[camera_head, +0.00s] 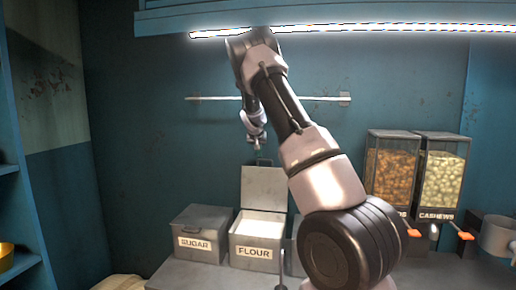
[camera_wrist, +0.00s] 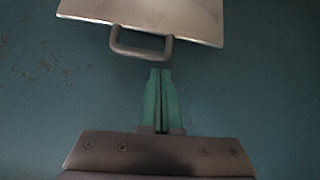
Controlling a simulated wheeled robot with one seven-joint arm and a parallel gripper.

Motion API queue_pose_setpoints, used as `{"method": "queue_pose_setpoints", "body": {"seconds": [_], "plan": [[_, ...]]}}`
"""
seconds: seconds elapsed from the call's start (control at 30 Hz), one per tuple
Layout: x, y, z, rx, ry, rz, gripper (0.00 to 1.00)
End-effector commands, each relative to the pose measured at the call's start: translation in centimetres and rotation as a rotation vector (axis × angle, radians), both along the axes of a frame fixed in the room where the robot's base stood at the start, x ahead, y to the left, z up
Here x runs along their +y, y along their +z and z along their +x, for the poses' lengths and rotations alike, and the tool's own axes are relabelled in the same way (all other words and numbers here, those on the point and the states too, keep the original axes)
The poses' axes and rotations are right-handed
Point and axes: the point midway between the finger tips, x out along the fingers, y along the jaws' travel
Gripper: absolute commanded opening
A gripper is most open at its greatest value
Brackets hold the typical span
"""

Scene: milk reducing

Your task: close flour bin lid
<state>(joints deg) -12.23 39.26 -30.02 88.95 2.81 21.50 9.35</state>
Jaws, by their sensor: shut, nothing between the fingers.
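The flour bin (camera_head: 254,252) is a grey box with a FLOUR label, standing on the counter with white contents showing inside. Its lid (camera_head: 263,186) is open and stands upright at the back. The lid's handle (camera_head: 264,162) is on its top edge. My gripper (camera_head: 257,147) is just above the handle in the head view. In the wrist view the lid (camera_wrist: 150,12) is at the top, with its handle (camera_wrist: 141,50) hanging toward my gripper's tips (camera_wrist: 160,71). The two green fingers are shut together and empty, and a small gap shows between them and the handle.
A closed sugar bin (camera_head: 195,235) stands left of the flour bin. Another bin, mostly hidden by my arm, is on the right. Dispensers of nuts (camera_head: 442,175) stand further right. A rail (camera_head: 205,98) runs along the wall behind my arm, below a shelf (camera_head: 330,18).

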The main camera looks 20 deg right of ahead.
Motion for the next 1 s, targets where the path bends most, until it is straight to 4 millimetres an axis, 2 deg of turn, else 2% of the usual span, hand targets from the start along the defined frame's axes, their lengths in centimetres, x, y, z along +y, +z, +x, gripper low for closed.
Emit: {"method": "queue_pose_setpoints", "body": {"seconds": [0.2, 0.6, 1.0], "plan": [[-0.44, -1.12, 0.79, 0.0, 0.001, 0.0, 0.0], [-0.4, -1.12, 0.76, 0.0, 0.001, 0.0, 0.0], [0.1, -1.0, -0.06, 0.002, 0.001, 0.0, 0.0]]}}
